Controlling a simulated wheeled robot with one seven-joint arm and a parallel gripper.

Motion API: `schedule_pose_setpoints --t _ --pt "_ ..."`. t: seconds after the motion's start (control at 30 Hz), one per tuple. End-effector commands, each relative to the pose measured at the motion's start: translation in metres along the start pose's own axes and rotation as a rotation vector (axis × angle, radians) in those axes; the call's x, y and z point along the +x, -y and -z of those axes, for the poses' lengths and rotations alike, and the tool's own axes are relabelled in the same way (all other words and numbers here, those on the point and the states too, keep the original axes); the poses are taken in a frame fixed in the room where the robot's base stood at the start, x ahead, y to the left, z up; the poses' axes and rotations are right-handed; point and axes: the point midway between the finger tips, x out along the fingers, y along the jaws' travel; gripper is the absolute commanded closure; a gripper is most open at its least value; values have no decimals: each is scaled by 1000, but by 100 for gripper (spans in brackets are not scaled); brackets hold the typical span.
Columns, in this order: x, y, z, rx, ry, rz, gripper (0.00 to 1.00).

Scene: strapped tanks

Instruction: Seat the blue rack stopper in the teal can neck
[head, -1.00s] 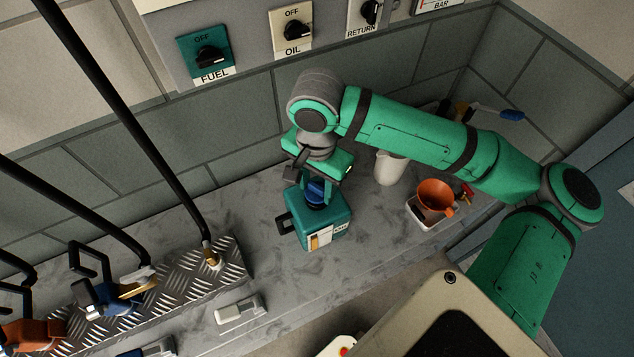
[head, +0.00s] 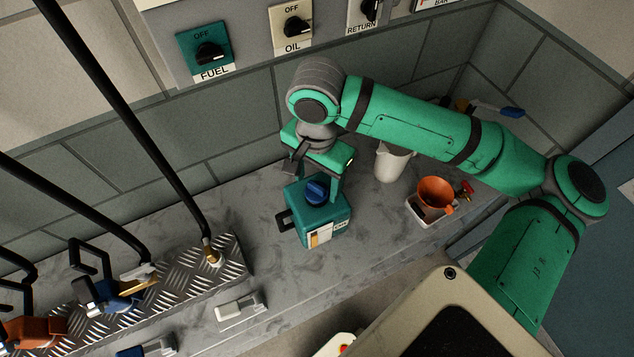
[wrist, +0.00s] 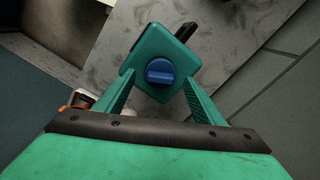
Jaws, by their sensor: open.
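The teal can (head: 323,222) stands upright on the grey counter, with a black handle on its left side and a pale label on its front. The blue stopper (head: 317,190) sits on top of the can at its neck; it also shows in the wrist view (wrist: 160,71), roughly centred on the can top (wrist: 143,48). The neck itself is hidden under the stopper, so I cannot tell how deep it sits. My gripper (head: 318,178) is open just above the can. In the wrist view its two fingers (wrist: 158,92) are spread on either side, apart from the stopper.
An orange funnel (head: 436,193) stands in a white tray (head: 418,217) to the right, with a white jug (head: 391,163) behind it. A diamond-plate rack (head: 180,285) with hose nozzles lies at the left. The wall with the fuel knob (head: 208,52) rises behind.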

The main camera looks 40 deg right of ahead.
Motion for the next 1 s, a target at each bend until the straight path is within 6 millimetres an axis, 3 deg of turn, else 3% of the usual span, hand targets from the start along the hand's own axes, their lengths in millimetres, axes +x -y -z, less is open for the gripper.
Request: schedule_pose_setpoints --t 0.3,0.5,1.0 --pt "-60 1 0 -1 0 2 37" --pt "-82 0 0 -1 1 0 37" --pt "-88 0 0 -1 1 -1 37"
